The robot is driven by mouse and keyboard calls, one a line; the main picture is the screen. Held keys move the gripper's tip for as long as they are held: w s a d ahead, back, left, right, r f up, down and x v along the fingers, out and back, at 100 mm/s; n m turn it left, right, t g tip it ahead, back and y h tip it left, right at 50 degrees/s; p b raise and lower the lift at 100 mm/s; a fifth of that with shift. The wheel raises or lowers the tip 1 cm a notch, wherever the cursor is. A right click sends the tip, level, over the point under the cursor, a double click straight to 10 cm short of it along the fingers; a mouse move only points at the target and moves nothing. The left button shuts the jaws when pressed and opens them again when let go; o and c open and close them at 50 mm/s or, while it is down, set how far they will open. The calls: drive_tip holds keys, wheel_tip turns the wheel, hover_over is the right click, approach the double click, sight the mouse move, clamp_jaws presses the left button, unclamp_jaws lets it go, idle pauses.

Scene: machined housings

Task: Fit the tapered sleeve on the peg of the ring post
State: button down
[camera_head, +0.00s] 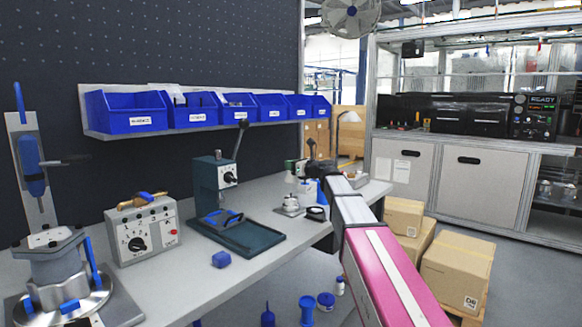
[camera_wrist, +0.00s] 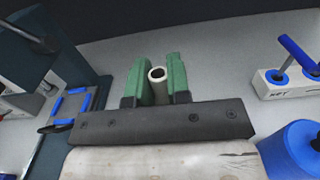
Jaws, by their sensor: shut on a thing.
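In the wrist view my gripper (camera_wrist: 158,78) has two green fingers shut around a pale cream hollow tube, which looks like the tapered sleeve (camera_wrist: 157,74). Its open round end faces the camera. In the head view my gripper (camera_head: 294,167) is small and far along the bench, partly hidden by my own arm. A small metallic piece on a flat base (camera_head: 291,207) stands on the bench just below it; I cannot tell whether this is the ring post.
A dark green press (camera_head: 215,190) stands left of my gripper, with a control box (camera_head: 143,230) further left. In the wrist view a blue round object (camera_wrist: 295,150) and a blue-handled block (camera_wrist: 290,80) are at right.

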sight(291, 182)
drive_tip(key=shift+f, duration=0.2)
drive_tip(key=shift+f, duration=1.9)
drive_tip(key=shift+f, duration=1.5)
idle(0.5)
drive_tip(key=c, duration=1)
unclamp_jaws()
drive_tip(key=v, duration=1)
drive_tip(key=shift+s+d, duration=0.25)
drive_tip(key=shift+s, duration=0.05)
